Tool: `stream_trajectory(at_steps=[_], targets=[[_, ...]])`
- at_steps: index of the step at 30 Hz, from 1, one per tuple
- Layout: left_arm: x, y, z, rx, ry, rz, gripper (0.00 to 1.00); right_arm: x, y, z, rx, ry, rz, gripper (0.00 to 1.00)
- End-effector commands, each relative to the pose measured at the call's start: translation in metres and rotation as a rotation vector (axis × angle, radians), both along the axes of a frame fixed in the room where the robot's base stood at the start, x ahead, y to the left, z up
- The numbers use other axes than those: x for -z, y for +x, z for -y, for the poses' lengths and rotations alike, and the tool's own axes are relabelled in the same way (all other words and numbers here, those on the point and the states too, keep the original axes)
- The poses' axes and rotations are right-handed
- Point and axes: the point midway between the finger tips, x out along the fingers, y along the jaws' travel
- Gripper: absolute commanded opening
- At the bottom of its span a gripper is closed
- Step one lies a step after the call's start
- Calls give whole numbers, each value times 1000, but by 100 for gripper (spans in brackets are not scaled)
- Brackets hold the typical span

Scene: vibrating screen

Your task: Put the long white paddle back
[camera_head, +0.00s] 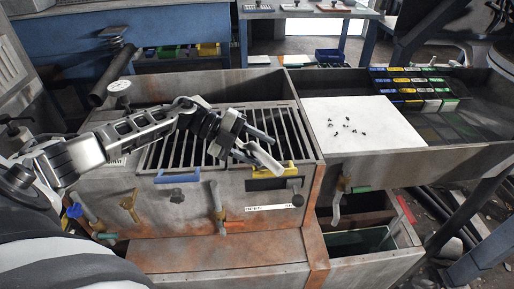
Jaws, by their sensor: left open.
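My left gripper (262,146) reaches in from the left and hangs over the front right part of the slotted screen deck (160,152). Its fingers are apart and I see nothing between them. I cannot make out a long white paddle for certain. My right gripper is not in view.
A white board (362,122) with several small dark pieces lies right of the deck. Beyond it are rows of coloured boxes (411,84). Open bins (362,240) are below at the right. A blue bench (160,35) stands behind.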

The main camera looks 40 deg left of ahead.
Motion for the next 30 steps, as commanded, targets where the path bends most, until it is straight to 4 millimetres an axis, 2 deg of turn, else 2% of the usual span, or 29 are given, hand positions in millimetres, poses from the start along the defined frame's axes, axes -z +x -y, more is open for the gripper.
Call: stream_trajectory(at_steps=[4,8,15,21,25,30], targets=[[-2,-3,-8,-1,3,-1,49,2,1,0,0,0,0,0],[-11,-11,-26,-3,6,-1,49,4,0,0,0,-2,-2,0],[-35,-31,-76,-3,7,-2,49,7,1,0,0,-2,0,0],[-53,-46,-111,-2,4,-1,49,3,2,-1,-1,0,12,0],[-61,-52,-126,-1,3,-1,49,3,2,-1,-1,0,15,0],[-66,-56,-134,0,0,1,49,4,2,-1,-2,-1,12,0]])
